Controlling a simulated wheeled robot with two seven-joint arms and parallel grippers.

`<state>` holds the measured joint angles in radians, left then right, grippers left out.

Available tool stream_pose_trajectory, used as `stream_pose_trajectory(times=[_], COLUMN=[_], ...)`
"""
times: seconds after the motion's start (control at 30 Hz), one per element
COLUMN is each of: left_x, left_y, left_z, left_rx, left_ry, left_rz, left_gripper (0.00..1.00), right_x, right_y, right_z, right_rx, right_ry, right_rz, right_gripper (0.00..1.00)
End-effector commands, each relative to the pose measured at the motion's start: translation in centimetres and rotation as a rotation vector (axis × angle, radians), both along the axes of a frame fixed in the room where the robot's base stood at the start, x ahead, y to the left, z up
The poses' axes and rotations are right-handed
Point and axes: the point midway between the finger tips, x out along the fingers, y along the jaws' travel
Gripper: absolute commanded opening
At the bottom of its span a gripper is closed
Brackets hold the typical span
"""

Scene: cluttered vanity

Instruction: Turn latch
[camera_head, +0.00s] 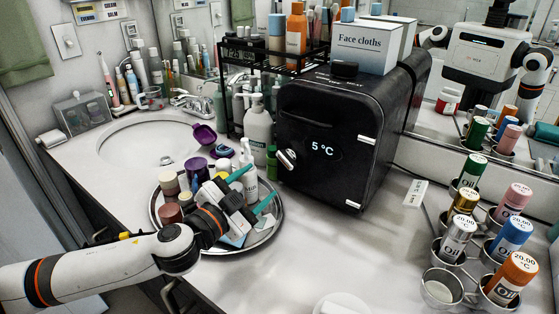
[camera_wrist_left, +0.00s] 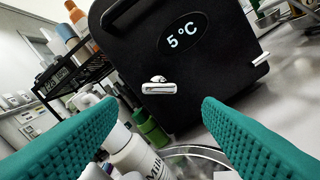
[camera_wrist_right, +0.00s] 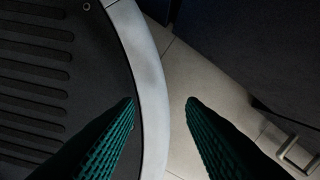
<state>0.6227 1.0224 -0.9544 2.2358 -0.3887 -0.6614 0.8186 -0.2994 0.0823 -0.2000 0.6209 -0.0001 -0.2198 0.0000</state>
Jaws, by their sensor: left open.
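The latch (camera_head: 287,158) is a small silver handle on the left edge of the black cabinet's door (camera_head: 322,130), which shows "5 °C". In the left wrist view the latch (camera_wrist_left: 158,86) lies roughly level, ahead of and between the fingertips. The door looks closed. My left gripper (camera_head: 252,188) is open and empty, its teal fingers pointing at the latch and apart from it, above the round tray. My right gripper (camera_wrist_right: 159,104) is open and empty over the floor, out of the head view.
A round metal tray (camera_head: 222,250) with bottles and jars lies under my left gripper. White bottles (camera_head: 257,125) stand left of the cabinet. A box of face cloths (camera_head: 362,48) sits on top. Oil cans (camera_head: 459,238) stand in cup holders at right. The counter before the cabinet is mostly clear.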

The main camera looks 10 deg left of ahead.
Motion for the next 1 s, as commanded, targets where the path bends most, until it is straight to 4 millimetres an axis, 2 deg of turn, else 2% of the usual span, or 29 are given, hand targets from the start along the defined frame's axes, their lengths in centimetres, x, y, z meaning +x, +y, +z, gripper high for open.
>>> stream_pose_trajectory(times=[0.2,0.43,0.6,0.87,0.9,1.0], left_x=[4.3,7.6,8.6,8.7,8.7,8.7], left_y=[-1.8,-3.1,-3.5,-3.6,-3.6,-3.6], left_z=[0.4,0.2,0.1,0.1,0.1,0.0], left_rx=[0.000,0.001,0.003,0.002,0.002,0.002], left_ry=[-0.005,-0.004,-0.002,-0.003,-0.003,-0.002], left_rz=[-0.001,-0.001,-0.001,-0.001,-0.001,-0.001], left_gripper=[0.60,0.60,0.60,0.60,0.58,0.42], right_x=[0.0,-0.1,-0.1,-0.1,-0.1,-0.1], right_y=[-0.3,-0.2,0.0,0.6,0.6,0.6], right_z=[1.0,1.3,1.4,1.4,1.4,1.4], right_rx=[-0.003,-0.003,0.000,0.007,0.008,0.008], right_ry=[0.001,0.001,0.002,0.002,0.002,0.002], right_rz=[-0.001,-0.001,-0.001,-0.003,-0.002,-0.002], right_gripper=[0.36,0.36,0.36,0.36,0.36,0.36])
